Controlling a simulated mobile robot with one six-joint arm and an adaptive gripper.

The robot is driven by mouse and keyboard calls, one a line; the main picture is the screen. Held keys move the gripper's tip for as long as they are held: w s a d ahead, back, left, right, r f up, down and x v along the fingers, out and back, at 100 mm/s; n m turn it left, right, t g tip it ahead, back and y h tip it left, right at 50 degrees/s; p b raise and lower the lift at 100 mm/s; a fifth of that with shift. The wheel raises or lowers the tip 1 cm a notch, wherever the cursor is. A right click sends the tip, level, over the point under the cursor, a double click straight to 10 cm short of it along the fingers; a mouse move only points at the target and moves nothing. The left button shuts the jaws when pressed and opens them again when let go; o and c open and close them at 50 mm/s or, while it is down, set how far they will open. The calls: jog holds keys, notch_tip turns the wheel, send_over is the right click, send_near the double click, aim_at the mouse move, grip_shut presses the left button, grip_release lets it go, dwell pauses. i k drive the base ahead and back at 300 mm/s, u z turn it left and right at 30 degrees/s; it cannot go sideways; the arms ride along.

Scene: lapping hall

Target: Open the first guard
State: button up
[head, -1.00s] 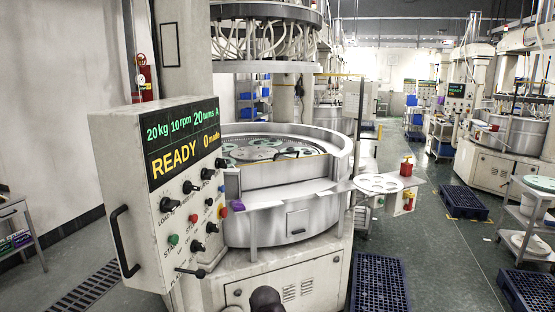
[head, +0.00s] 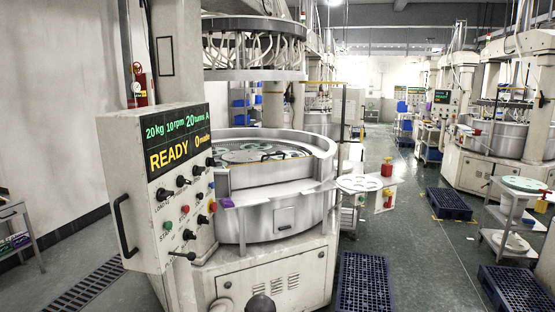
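The nearest lapping machine stands in the middle of the head view, with a round steel tub (head: 283,215). A curved steel guard wall (head: 322,150) rises around the tub. Light green rings lie on the plate inside. The control panel (head: 180,185) at left reads READY, 20 kg, 10 rpm, 20 turns, A, 0 made. My gripper is not recognisable; only a dark rounded shape, perhaps part of my arm, shows at the bottom edge.
A side shelf (head: 360,183) with a red-topped item projects right of the tub. Dark blue pallets lie on the floor, one (head: 362,283) close in front at right. A cart (head: 512,215) stands at far right. The aisle (head: 420,240) between is open floor.

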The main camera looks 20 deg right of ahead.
aim_at(244, 176)
jog(key=k, duration=0.2)
jog(key=z, duration=0.65)
jog(key=i, duration=0.8)
jog(key=z, duration=0.75)
jog(key=i, duration=1.5)
jog(key=u, duration=0.85)
jog(key=i, duration=0.7)
jog(key=u, duration=0.5)
